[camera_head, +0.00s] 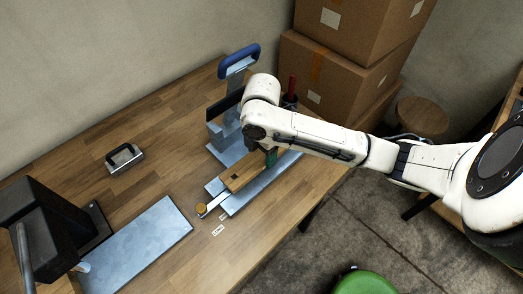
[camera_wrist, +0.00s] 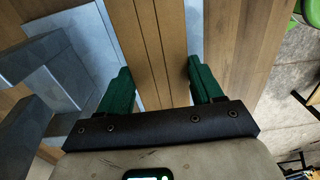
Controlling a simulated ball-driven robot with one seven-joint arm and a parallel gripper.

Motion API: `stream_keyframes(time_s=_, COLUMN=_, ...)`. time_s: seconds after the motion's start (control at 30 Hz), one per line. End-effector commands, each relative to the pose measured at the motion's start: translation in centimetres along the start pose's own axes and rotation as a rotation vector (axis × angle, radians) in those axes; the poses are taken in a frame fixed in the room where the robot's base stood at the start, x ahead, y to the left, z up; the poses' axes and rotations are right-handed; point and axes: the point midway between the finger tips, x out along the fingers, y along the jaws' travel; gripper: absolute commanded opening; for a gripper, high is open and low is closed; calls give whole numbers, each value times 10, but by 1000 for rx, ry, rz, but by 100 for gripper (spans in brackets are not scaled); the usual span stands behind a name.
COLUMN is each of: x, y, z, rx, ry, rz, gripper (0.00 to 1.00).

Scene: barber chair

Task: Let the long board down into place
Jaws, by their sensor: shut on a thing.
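The long board (camera_head: 241,174) is a narrow wooden piece along a pale metal plate on the bench. It runs lengthwise between my green fingers in the wrist view (camera_wrist: 157,45), with dark lines along it. My gripper (camera_head: 269,158) is shut on the board and shows from above in the wrist view (camera_wrist: 160,85). In the head view my arm hides the board's far part. The pale metal plate (camera_head: 236,205) lies beneath and beside the board. I cannot tell whether the board touches it. A round brass-coloured knob (camera_head: 201,209) is at the near end.
A metal stand with a blue handle (camera_head: 238,60) rises behind-left of my gripper. A small handled block (camera_head: 124,158), a flat metal plate (camera_head: 150,245) and a dark machine (camera_head: 45,230) stand left. Cardboard boxes (camera_head: 325,75) are behind. A green stool (camera_head: 365,283) stands below right.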

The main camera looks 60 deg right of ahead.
Motion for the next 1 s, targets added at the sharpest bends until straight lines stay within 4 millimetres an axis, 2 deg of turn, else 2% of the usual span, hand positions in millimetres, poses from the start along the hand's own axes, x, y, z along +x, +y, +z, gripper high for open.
stream_keyframes(time_s=0.6, x=24, y=0, z=0, rx=0, ry=0, rz=0, gripper=29)
stream_keyframes(time_s=1.0, x=27, y=0, z=0, rx=0, ry=0, rz=1, gripper=29)
